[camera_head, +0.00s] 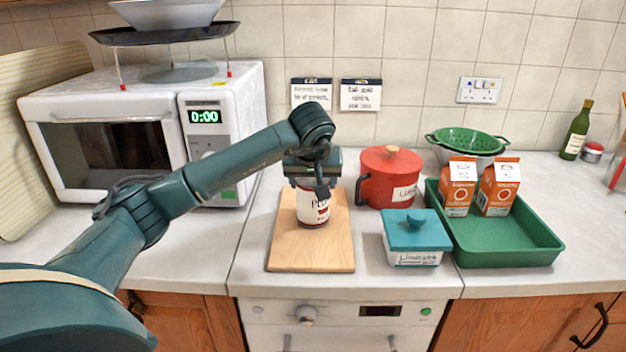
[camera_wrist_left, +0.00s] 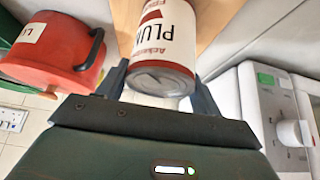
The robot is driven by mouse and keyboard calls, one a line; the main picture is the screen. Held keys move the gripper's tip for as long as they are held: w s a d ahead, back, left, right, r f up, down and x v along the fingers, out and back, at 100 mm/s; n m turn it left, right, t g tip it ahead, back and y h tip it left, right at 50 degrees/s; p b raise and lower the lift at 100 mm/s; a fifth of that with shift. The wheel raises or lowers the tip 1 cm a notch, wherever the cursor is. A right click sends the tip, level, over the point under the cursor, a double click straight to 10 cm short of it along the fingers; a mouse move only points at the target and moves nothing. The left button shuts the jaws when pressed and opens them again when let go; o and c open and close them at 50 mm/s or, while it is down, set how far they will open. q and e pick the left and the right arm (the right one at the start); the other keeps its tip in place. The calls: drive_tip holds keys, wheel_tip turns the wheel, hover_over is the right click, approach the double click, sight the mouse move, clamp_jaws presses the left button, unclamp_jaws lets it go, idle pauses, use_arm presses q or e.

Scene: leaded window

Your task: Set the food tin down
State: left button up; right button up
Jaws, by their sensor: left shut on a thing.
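The food tin (camera_head: 313,210), white and dark red with a "PLUM" label, is upright over the wooden board (camera_head: 310,255) in the head view. I cannot tell for sure whether its base touches the board. My left gripper (camera_head: 316,188) is shut on the tin and partly hides its upper part. In the left wrist view the tin (camera_wrist_left: 163,45) is between the two fingers of the left gripper (camera_wrist_left: 160,92), its silver end facing the camera. My right gripper is not in view.
A red lidded pot (camera_head: 388,178) and a white box with a teal lid (camera_head: 415,235) stand right of the board. A green tray (camera_head: 520,245) holds two orange cartons (camera_head: 478,187). A microwave (camera_head: 110,130) stands at left. The board's front part is bare.

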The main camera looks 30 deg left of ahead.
use_arm(q)
drive_tip(key=shift+f, duration=0.1)
drive_tip(key=o, duration=1.3)
